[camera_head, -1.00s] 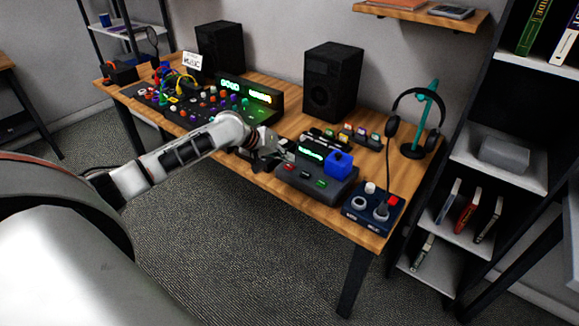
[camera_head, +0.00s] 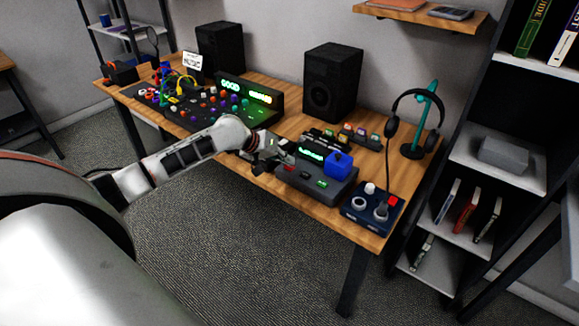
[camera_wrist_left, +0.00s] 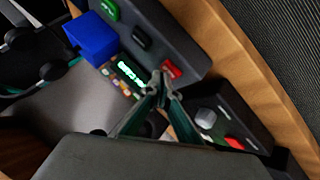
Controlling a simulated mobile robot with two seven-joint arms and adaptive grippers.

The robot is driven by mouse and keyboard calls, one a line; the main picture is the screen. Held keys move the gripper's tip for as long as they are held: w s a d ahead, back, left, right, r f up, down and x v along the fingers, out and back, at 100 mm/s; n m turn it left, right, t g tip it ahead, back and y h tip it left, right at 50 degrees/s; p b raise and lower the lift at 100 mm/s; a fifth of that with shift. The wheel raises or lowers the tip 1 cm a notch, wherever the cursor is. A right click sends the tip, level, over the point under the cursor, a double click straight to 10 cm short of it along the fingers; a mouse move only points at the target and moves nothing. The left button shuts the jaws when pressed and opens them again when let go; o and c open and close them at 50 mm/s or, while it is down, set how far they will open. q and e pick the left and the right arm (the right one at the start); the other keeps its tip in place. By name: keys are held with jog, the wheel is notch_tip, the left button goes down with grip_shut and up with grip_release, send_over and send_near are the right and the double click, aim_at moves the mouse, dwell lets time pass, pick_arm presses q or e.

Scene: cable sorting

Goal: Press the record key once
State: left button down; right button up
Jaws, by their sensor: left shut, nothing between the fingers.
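The recorder is a dark grey box (camera_head: 338,188) with a lit green display (camera_head: 311,154) and a blue block (camera_head: 339,162) on top. Its front has a red key (camera_head: 290,167), a dark key (camera_head: 305,175) and a green key (camera_head: 321,183). My left gripper (camera_head: 288,158) is shut and empty at the box's left end, close to the red key. In the left wrist view, the shut fingertips (camera_wrist_left: 161,77) are right beside the red key (camera_wrist_left: 171,69); I cannot tell whether they touch it. No label is readable on the keys. My right gripper is not in view.
A navy box with knobs and a red button (camera_head: 372,208) sits right of the recorder. A mixing console (camera_head: 215,108) is on the left. Speakers (camera_head: 333,84) and a headphone stand (camera_head: 416,150) stand behind. Open floor lies in front of the desk (camera_head: 330,215).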

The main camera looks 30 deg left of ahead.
aim_at(287, 167)
pick_arm(q)
jog(key=shift+f, duration=0.15)
dwell(0.3)
jog(key=shift+f, duration=0.25)
dwell(0.4)
jog(key=shift+r+p, duration=0.85)
jog(key=shift+p, duration=0.35)
jog(key=shift+r+p, duration=0.75)
jog(key=shift+p, duration=0.05)
notch_tip(287, 167, up, 4)
jog(key=p, duration=0.4)
jog(key=shift+f, duration=0.2)
